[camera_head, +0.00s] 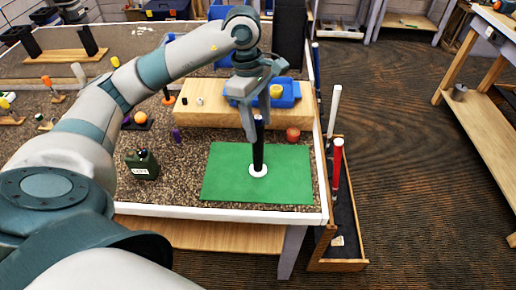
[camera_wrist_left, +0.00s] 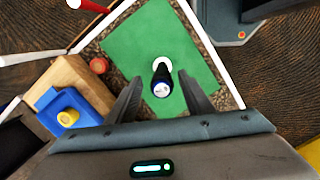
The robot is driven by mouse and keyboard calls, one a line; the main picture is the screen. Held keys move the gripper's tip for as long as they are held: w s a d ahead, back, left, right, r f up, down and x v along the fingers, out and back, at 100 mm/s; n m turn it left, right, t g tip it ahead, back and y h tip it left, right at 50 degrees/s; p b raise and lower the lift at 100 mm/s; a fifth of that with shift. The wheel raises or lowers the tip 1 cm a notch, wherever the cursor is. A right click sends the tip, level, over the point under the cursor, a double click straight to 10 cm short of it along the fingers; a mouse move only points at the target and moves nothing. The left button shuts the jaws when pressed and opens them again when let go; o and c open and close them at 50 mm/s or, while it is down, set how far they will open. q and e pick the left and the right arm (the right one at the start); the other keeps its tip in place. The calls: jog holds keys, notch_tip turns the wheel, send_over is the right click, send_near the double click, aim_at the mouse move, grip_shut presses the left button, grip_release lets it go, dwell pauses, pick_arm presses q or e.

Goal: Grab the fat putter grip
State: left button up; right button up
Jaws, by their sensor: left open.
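A thick black grip (camera_head: 258,148) stands upright on a white round base (camera_head: 258,171) on the green mat (camera_head: 225,178). In the left wrist view the grip (camera_wrist_left: 161,77) is seen from above, with a pale end, between my fingers. My left gripper (camera_head: 260,118) points down over the grip, its open fingers at either side of the grip's upper end. In the left wrist view the left gripper (camera_wrist_left: 161,88) shows a gap on both sides; contact cannot be told. My right gripper is not in view.
A wooden block (camera_head: 205,113) with a blue tray (camera_head: 289,101) lies behind the mat. A reddish ball-like object (camera_head: 293,134) sits at the mat's back edge. Red-gripped (camera_head: 337,165) and white-gripped (camera_head: 334,107) clubs stand beyond the table's right edge.

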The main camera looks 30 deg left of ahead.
aim_at(260, 136)
pick_arm(q)
jog(key=shift+s+d+f+p, duration=0.15)
jog(key=shift+f+p, duration=0.45)
jog(key=shift+f, duration=0.05)
jog(key=shift+d+f+p, duration=0.15)
jog(key=shift+f+p, duration=0.25)
jog(key=shift+f, duration=1.15)
grip_shut()
